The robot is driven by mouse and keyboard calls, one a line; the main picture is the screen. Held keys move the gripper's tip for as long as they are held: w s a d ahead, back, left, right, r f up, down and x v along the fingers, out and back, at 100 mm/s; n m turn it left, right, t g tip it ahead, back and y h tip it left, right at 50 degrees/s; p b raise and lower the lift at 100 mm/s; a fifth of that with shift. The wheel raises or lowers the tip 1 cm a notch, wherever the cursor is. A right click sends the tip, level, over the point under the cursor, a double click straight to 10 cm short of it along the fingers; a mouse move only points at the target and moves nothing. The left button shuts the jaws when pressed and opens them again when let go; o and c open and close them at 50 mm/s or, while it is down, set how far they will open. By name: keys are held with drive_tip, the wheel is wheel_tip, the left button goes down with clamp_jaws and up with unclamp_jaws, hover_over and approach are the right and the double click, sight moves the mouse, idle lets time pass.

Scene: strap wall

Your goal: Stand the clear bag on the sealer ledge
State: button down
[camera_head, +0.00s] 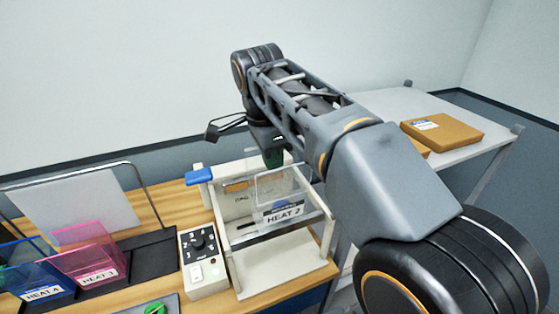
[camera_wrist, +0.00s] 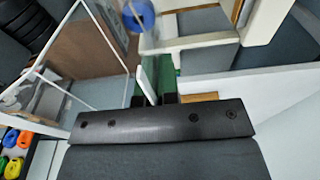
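The clear bag (camera_head: 265,190), labelled HEAT 2, hangs roughly upright in front of the cream sealer (camera_head: 228,228). My gripper (camera_head: 273,157) is above it, with green fingertips at the bag's top edge. In the wrist view, the green fingers (camera_wrist: 156,78) close on a thin pale edge, which looks like the bag. The sealer has a blue handle (camera_head: 199,176) raised at the left and a dark crossbar ledge (camera_head: 262,236) at the front. The bag's lower edge is close to this ledge; I cannot tell whether it touches.
A control box (camera_head: 203,262) stands left of the sealer. Pink (camera_head: 90,262) and blue (camera_head: 40,280) bags, labelled HEAT 3 and HEAT 4, stand on a dark tray beside a wire rack (camera_head: 150,195). A brown packet (camera_head: 442,132) lies on the white table at right.

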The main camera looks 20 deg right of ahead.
drive_tip(key=w+p, duration=0.5)
drive_tip(key=w, duration=0.5)
wheel_tip(320, 180, down, 19)
drive_tip(key=b, duration=1.4)
drive_tip(key=shift+f, duration=0.15)
drive_tip(key=shift+f+b, duration=0.6)
drive_tip(key=shift+b, duration=0.05)
drive_tip(key=c, duration=1.8)
unclamp_jaws()
drive_tip(key=o, duration=0.5)
wheel_tip(320, 180, up, 12)
drive_tip(key=p, duration=1)
